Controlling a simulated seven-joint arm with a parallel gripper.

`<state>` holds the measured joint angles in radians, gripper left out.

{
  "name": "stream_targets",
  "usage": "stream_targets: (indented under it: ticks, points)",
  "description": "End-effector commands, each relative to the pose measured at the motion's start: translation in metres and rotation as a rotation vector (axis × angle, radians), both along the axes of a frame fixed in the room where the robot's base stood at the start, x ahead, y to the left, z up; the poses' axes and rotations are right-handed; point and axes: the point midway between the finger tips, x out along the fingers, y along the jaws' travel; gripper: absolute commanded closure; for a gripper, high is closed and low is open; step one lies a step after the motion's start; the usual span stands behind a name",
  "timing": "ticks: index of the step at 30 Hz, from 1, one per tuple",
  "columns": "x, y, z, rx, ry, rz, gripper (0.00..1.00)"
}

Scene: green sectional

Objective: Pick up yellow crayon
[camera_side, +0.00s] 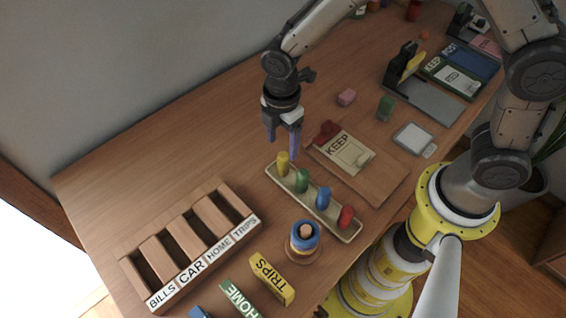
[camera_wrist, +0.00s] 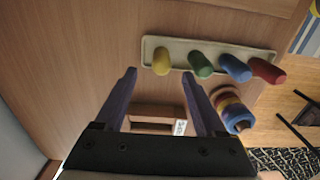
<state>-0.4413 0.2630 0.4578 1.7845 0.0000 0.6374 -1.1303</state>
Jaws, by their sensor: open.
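The yellow crayon (camera_side: 283,163) stands upright at the far left end of a long cream tray (camera_side: 336,228). The green crayon (camera_side: 302,181), blue crayon (camera_side: 323,198) and red crayon (camera_side: 346,217) stand in a row beside it. In the wrist view the yellow crayon (camera_wrist: 161,61) is at the left of the tray (camera_wrist: 225,46). My gripper (camera_side: 283,148) is open and empty, with its fingers pointing down, close to the yellow crayon and apparently above it. In the wrist view my gripper's fingertips (camera_wrist: 160,73) are spread, and the crayon lies beyond them, not between them.
A wooden sorter (camera_side: 190,240) with labelled slots stands at the left front. A ring stack (camera_side: 304,239) and yellow TRIPS block (camera_side: 272,279) are near the front. A KEEP clipboard (camera_side: 344,149) lies behind the tray. The table's back left is clear.

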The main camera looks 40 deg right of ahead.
Motion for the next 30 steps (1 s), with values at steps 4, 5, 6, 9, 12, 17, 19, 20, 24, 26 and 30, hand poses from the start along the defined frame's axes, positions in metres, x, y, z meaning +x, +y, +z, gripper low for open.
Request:
stream_targets:
  ticks: [4,5,6,9,12,17,19,20,24,26,30]
  points:
    - [-0.001,0.0,-0.014,-0.001,0.001,-0.001,0.28]
    - [0.0,0.0,-0.015,0.0,0.0,-0.001,0.28]
    - [0.0,0.0,-0.017,0.0,0.0,-0.001,0.28]
    - [-0.002,-0.001,-0.026,-0.001,0.002,-0.001,0.28]
    - [-0.003,-0.001,-0.041,-0.002,0.003,-0.001,0.28]
    - [-0.003,0.0,-0.061,-0.001,0.001,-0.001,0.28]
    - [-0.003,0.0,-0.066,0.0,0.0,-0.001,0.28]
    - [-0.003,0.0,-0.067,0.0,0.0,-0.001,0.28]
    - [-0.002,0.0,-0.067,0.0,-0.001,-0.001,0.28]
    - [-0.002,0.0,-0.067,0.0,-0.001,-0.001,0.28]
    - [-0.002,0.0,-0.067,0.001,-0.001,-0.001,0.48]
